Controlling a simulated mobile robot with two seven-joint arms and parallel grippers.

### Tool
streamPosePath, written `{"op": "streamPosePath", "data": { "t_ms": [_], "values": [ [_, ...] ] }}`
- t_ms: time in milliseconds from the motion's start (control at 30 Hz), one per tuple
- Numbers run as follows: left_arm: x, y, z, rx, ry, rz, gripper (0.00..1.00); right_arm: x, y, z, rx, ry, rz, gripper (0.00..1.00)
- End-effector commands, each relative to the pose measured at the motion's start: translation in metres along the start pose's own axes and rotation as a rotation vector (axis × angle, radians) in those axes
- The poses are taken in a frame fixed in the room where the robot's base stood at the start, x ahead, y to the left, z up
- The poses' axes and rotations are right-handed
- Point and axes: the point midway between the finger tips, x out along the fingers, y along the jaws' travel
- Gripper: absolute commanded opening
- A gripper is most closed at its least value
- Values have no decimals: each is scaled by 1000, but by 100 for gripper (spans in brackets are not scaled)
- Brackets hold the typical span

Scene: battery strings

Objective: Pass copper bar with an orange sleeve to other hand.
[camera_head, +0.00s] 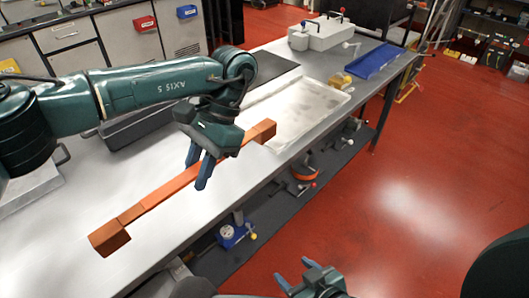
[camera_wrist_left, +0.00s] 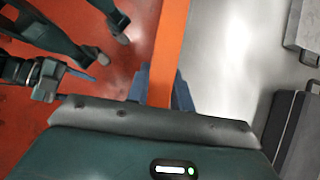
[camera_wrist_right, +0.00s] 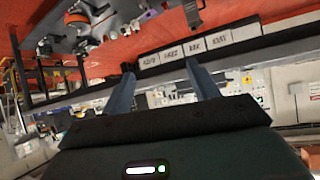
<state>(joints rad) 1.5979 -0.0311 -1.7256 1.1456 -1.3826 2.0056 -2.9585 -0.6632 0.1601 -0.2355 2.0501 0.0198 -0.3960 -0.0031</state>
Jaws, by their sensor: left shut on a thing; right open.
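The copper bar with an orange sleeve (camera_head: 150,203) is long, with brown blocks at both ends, and slants across the head view above the bench edge. My left gripper (camera_head: 197,174) is shut on the bar around its middle. In the left wrist view the orange bar (camera_wrist_left: 169,45) runs between the two fingers (camera_wrist_left: 161,92). My right gripper (camera_head: 294,272) is low at the bottom of the head view, apart from the bar and in front of the bench. In the right wrist view its fingers (camera_wrist_right: 162,85) are spread with nothing between them.
The grey bench (camera_head: 60,260) runs to the back right. It carries a pale tray (camera_head: 308,108), a blue tray (camera_head: 375,62) and a white box (camera_head: 330,32). A lower shelf (camera_head: 330,165) holds several tools. Red floor (camera_head: 440,180) to the right is open.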

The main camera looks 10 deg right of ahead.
Motion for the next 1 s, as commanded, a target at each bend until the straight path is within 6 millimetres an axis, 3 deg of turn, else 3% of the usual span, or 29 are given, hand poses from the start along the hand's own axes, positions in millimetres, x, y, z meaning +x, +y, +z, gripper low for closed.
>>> {"op": "streamPosePath", "data": {
  "t_ms": [167,400,600,800,1000],
  "values": [
    [-2,0,1,-2,1,0,0,2,21,-37,-16,73,-14,72],
    [-2,0,1,-3,1,0,0,-11,60,-153,-61,271,-97,72],
    [-2,0,1,-3,1,0,0,-39,67,-234,-108,391,-186,72],
    [-2,0,1,-3,1,0,0,-56,64,-268,-134,436,-235,72],
    [-2,0,1,-3,1,0,0,-45,61,-278,-132,442,-239,72]
  ]
}}
